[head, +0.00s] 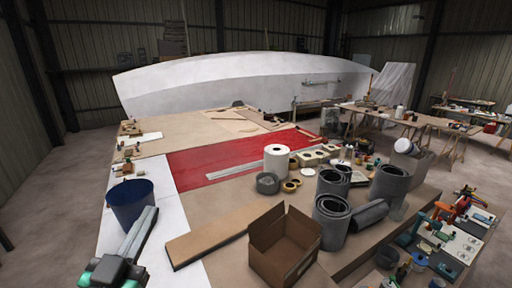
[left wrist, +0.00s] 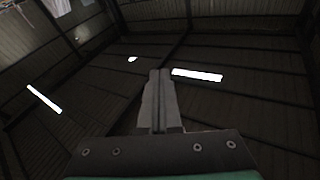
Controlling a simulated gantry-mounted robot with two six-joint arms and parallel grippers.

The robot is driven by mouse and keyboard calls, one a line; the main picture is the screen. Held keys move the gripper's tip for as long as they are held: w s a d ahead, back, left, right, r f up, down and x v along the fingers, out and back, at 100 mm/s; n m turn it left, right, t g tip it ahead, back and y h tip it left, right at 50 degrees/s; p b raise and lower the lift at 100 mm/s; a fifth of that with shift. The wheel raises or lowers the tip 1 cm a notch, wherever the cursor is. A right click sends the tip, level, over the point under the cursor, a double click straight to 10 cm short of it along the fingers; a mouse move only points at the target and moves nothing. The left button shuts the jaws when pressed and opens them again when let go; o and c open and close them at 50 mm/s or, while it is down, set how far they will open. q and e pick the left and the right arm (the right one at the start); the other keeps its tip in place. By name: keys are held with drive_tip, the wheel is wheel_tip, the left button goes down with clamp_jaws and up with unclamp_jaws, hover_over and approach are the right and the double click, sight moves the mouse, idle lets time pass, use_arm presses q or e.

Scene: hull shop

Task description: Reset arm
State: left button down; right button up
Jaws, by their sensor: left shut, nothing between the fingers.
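My left gripper (head: 149,212) comes in at the lower left of the head view, a grey and teal shape just in front of the dark blue bucket (head: 125,206). In the left wrist view its two grey fingers (left wrist: 160,75) stand together in the middle, shut with nothing between them. They point up toward the dark roof. My right gripper shows in neither view.
An open cardboard box (head: 284,248), a flat brown board (head: 222,232), grey rolls (head: 331,220) and a white roll (head: 277,160) crowd the bench. A red panel (head: 195,168) lies behind. A white hull (head: 235,85) stands beyond. The bench's white left strip (head: 170,262) is mostly bare.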

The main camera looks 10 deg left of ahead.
use_arm(q)
drive_tip(key=s+d+r+t+h, duration=0.1)
drive_tip(key=s+r+t, duration=0.1)
drive_tip(key=s+r, duration=0.2)
drive_tip(key=s+d+r+t+h, duration=0.1)
drive_tip(key=s+r, duration=0.4)
drive_tip(key=r, duration=0.6)
drive_tip(key=s+d+r+t, duration=0.3)
drive_tip(key=s+r+t, duration=0.1)
drive_tip(key=r, duration=0.3)
drive_tip(key=shift+s+d+r+n+h, duration=0.25)
drive_tip(key=shift+s+n+h, duration=0.15)
drive_tip(key=shift+s, duration=0.1)
